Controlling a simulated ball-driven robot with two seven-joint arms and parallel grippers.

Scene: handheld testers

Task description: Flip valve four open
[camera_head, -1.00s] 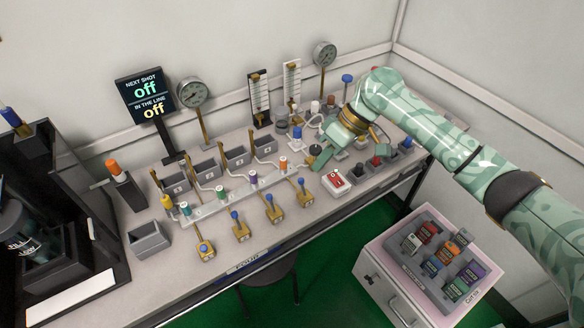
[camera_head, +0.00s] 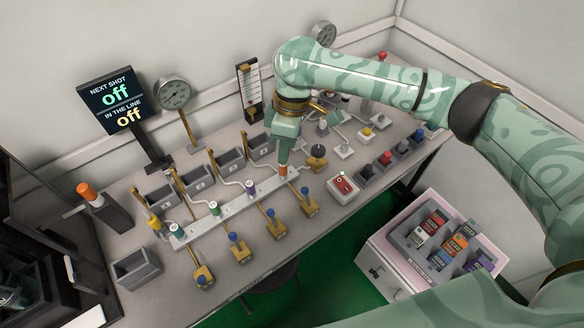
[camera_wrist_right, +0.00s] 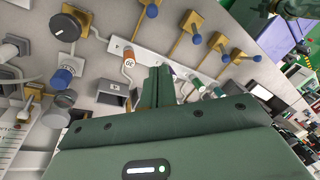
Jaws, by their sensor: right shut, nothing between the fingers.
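A row of brass valves with blue-tipped levers stands along the front of the bench. The one at the right end (camera_head: 309,206) is beside the orange-banded fitting (camera_head: 283,172) on the white manifold strip (camera_head: 232,210). Its blue tip also shows at the top of the right wrist view (camera_wrist_right: 151,11). My right gripper (camera_head: 284,160) is shut and empty, pointing down just above or behind the orange-banded fitting; contact cannot be told. Its closed fingers show in the wrist view (camera_wrist_right: 160,75). My left gripper is not in view.
The display (camera_head: 113,104) reads off on both lines. Grey bins (camera_head: 198,181) stand behind the manifold. A dark round knob (camera_head: 318,151) and a red-topped box (camera_head: 342,186) stand to the right. A cart with coloured blocks (camera_head: 376,272) is below the bench at right.

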